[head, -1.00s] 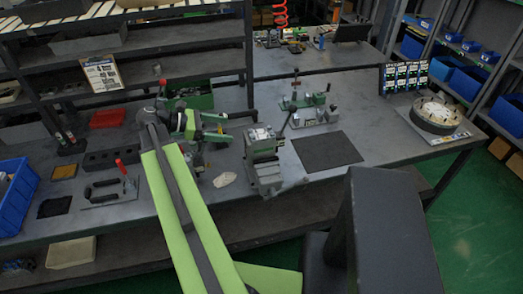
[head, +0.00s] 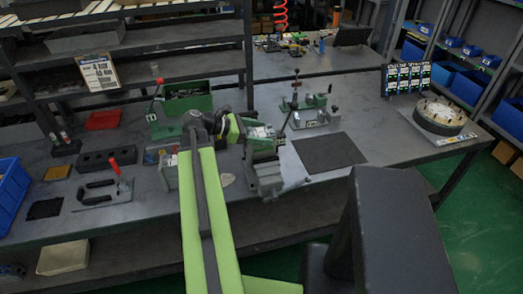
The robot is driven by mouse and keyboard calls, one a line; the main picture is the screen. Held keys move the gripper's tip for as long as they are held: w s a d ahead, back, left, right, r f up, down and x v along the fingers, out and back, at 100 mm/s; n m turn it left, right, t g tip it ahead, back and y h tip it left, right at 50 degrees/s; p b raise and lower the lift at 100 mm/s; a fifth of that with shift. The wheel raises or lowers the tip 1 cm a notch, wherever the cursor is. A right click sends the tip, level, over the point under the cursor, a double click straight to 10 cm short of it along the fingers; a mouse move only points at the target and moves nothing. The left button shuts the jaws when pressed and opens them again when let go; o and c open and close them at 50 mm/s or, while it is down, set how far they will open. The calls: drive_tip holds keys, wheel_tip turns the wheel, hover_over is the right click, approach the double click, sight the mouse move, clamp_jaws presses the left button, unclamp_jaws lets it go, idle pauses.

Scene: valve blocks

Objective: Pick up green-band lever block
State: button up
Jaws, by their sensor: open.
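My gripper (head: 246,129) is at the end of my green arm, over the middle of the bench, at the left side of a green-and-grey vise-like fixture (head: 264,158). It is open; its fingertips are small and partly hidden by my wrist, and I see nothing held. An upright lever stands at this fixture's right side. I cannot tell for sure which piece is the green-band lever block. Small dark posts with coloured tops (head: 65,142) stand at the left of the bench. A grey block (head: 170,172) stands just left of my arm, partly hidden by it.
A green box with a red-knobbed lever (head: 158,118) stands behind my arm. A red-handled tool (head: 117,172) lies at left, near a dark block with holes (head: 107,158). Another fixture (head: 312,112), a bare dark mat (head: 328,152) and a round tray (head: 438,126) are at right.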

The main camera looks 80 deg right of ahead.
drive_tip(key=shift+s, duration=0.1)
clamp_jaws()
idle(0.5)
